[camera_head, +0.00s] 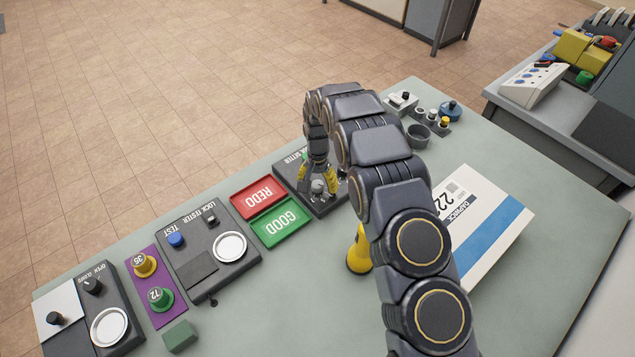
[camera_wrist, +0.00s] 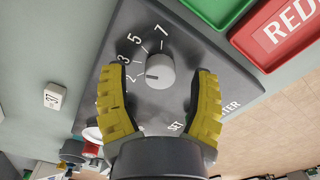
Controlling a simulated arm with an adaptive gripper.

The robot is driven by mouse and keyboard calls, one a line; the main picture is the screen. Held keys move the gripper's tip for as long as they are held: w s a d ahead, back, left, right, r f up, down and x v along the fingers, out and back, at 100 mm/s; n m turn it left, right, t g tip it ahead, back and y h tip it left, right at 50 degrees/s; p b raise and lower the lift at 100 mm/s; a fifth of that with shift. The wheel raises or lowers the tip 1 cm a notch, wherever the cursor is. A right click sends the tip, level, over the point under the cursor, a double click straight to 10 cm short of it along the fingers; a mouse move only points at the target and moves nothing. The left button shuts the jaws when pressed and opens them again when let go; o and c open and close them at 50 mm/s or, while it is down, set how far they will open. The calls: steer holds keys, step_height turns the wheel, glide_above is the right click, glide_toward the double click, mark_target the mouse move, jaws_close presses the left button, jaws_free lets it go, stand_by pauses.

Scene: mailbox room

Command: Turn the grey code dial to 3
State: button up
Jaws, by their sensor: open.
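The grey code dial (camera_wrist: 160,70) sits on a dark setter panel (camera_wrist: 150,110) marked 2, 3, 5 and 7. The dark mark on the dial points left, toward the 2. In the head view the dial (camera_head: 317,187) shows between my fingers on the panel (camera_head: 292,177). My gripper (camera_wrist: 160,72) is open, with one yellow finger on each side of the dial and gaps visible between fingers and dial. In the head view my gripper (camera_head: 318,179) is above the panel, and my arm hides the panel's right part.
Red REDO (camera_head: 257,194) and green GOOD (camera_head: 280,222) trays lie just left of the panel. A lock tester (camera_head: 208,248) stands farther left. A yellow object (camera_head: 358,252) and a white-and-blue box (camera_head: 485,222) are by my arm. Small parts and a cup (camera_head: 418,135) stand at the back.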

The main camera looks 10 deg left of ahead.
mark_target(319, 185)
step_height(319, 185, up, 12)
steer(key=shift+f, duration=0.2)
stand_by(0.4)
steer(key=s+d+r+n, duration=0.1)
steer(key=s+d+r, duration=1)
steer(key=s+r, duration=0.4)
steer(key=s+d+n+g, duration=0.1)
steer(key=s+d, duration=0.3)
steer(key=s, duration=1.9)
steer(key=shift+s+r+n+g, duration=0.2)
steer(key=shift+n+g, duration=0.2)
steer(key=shift+n, duration=0.4)
